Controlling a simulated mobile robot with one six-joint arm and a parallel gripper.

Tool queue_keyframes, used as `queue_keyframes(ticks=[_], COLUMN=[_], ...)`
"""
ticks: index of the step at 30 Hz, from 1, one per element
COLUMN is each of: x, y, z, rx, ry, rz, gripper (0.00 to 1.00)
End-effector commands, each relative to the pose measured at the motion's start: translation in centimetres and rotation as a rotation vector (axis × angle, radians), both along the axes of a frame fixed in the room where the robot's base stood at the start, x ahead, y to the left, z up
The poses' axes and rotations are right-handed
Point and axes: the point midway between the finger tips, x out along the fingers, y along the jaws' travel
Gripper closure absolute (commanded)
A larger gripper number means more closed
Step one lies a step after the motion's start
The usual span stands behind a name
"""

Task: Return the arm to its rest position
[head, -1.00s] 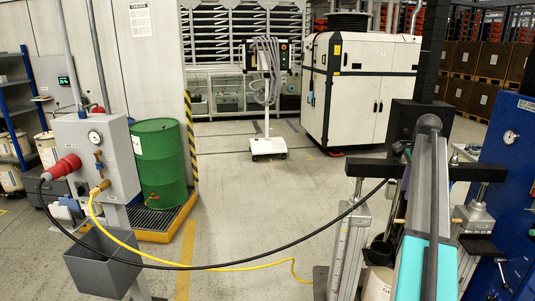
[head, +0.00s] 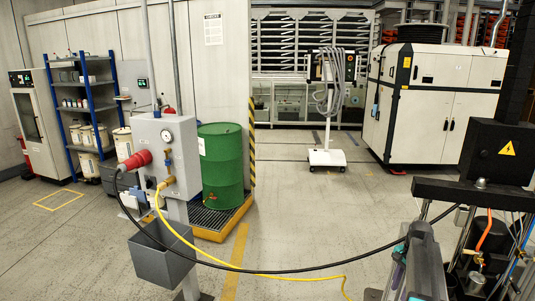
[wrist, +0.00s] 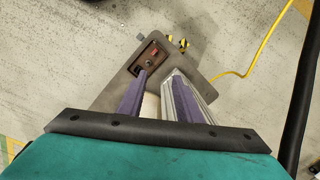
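My gripper (wrist: 160,84) shows in the wrist view as two purple fingers beyond a dark bar and a teal housing. The fingers stand apart, and I see nothing clearly held between them. A cream rounded part shows in the gap, seemingly behind the fingers. Below them is a grey plate with a red switch. In the head view part of my arm (head: 421,262) shows at the lower right; the fingers cannot be made out there.
A grey supply box (head: 166,150) holds a red plug (head: 134,160). From it a black cable (head: 300,269) and a yellow hose (head: 245,272) sag towards my right side. A green drum (head: 221,165) stands behind. Open floor (head: 310,220) lies in the middle.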

Motion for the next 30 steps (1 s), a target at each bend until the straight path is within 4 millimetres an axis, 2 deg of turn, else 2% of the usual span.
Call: queue_keyframes(ticks=[1, 3, 12, 20, 30], x=[-0.7, -1.3, -5.3, -10.0, -17.9], y=[1.7, 3.5, 11.2, 17.3, 24.3], z=[-1.8, -3.9, -12.3, -18.6, -25.2], rx=[0.007, 0.014, 0.050, 0.086, 0.141], ry=[0.014, 0.029, 0.093, 0.147, 0.218], rz=[0.038, 0.091, 0.318, 0.516, 0.773], gripper=[0.68, 0.68, 0.68, 0.68, 0.68])
